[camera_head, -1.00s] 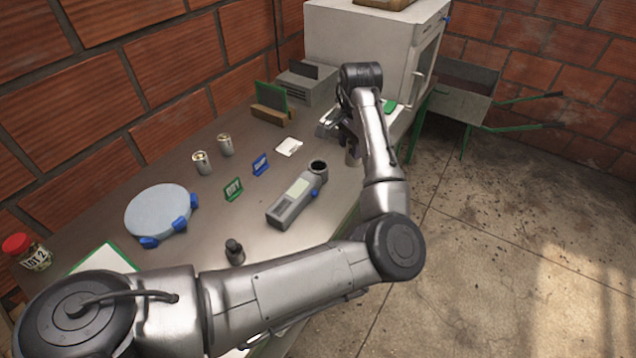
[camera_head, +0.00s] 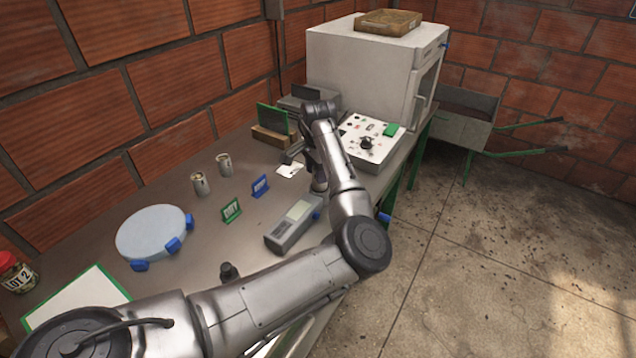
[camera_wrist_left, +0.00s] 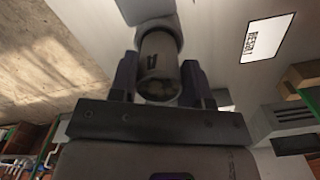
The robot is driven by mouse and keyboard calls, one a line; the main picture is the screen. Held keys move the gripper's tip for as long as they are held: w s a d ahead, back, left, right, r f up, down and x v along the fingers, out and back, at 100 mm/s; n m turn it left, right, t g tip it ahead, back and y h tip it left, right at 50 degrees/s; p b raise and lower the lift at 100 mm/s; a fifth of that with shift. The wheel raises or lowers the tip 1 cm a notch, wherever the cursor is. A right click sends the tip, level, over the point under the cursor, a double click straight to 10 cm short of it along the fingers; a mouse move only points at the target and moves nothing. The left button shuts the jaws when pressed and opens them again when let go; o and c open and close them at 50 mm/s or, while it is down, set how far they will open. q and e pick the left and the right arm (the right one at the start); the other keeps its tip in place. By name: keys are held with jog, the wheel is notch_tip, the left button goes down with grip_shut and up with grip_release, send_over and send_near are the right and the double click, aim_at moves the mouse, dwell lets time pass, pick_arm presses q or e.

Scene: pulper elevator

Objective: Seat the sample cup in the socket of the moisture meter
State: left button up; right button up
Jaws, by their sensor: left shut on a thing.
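The moisture meter (camera_head: 290,228) is a long grey handheld box with a pale display, lying on the table. Its round socket end is hidden behind my left arm and gripper in the head view. My left gripper (camera_head: 311,172) is above that end. In the left wrist view my gripper (camera_wrist_left: 158,82) is shut on the sample cup (camera_wrist_left: 158,62), a small metallic cylinder with a dark mark. A grey part of the meter (camera_wrist_left: 146,9) shows just beyond the cup. I cannot tell whether they touch.
A round pale sieve-like disc (camera_head: 150,232) lies left. A white control panel (camera_head: 370,141) and a large oven (camera_head: 362,66) stand at the back right.

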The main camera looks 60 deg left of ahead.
pick_arm(q)
notch_tip(320, 180, down, 4)
jog(key=shift+r+b, duration=0.1)
jog(key=shift+b, duration=0.65)
jog(key=o, duration=0.5)
jog(key=shift+p, duration=0.35)
jog(key=o, duration=0.4)
jog(key=shift+o, duration=0.2)
